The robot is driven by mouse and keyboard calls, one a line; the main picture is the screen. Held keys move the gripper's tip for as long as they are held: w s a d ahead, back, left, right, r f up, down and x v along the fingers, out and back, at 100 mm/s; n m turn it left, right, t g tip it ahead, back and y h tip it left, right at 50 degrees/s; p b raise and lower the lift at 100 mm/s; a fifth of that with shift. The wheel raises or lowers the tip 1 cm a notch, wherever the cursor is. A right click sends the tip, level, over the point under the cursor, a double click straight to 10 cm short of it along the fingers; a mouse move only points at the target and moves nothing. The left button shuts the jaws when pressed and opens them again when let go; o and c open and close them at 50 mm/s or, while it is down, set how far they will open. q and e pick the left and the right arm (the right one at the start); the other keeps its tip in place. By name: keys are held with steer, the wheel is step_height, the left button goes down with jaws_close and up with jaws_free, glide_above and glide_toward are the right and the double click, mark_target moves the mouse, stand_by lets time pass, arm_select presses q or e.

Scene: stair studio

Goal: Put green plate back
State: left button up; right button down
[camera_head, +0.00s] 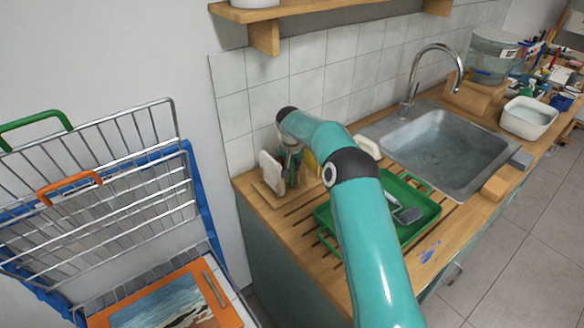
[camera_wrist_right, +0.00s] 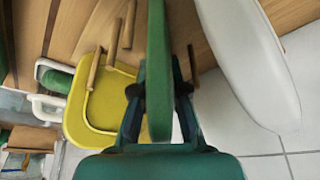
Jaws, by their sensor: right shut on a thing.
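The green plate (camera_wrist_right: 158,60) is seen edge-on in the right wrist view, upright between the fingers of my right gripper (camera_wrist_right: 158,92), which is shut on it. A white plate (camera_wrist_right: 250,55) stands to its right and a yellow plate (camera_wrist_right: 75,125) to its left. Wooden pegs (camera_wrist_right: 113,42) of the dish rack show beside the yellow plate. In the head view, my right arm reaches to the rack by the tiled wall, where the white plate (camera_head: 271,171) shows. There, the arm mostly hides the green plate. I cannot tell whether the green plate touches the rack. My left gripper is out of view.
A green tray (camera_head: 428,213) with a grey-headed brush (camera_head: 407,214) lies on the wooden counter, partly under my arm. A metal sink (camera_head: 440,150) with a tap is behind it. A wire rack (camera_head: 100,190) stands at the left and a wooden shelf (camera_head: 330,10) hangs above.

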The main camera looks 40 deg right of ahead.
steer(key=c, duration=1.2)
jaws_free()
steer(key=shift+r, duration=0.15)
steer(key=shift+a+r, duration=0.1)
steer(key=shift+r, duration=0.2)
steer(key=b+v, duration=0.2)
steer(key=v, duration=0.9)
steer(key=shift+s+a, duration=0.1)
steer(key=shift+s, duration=0.05)
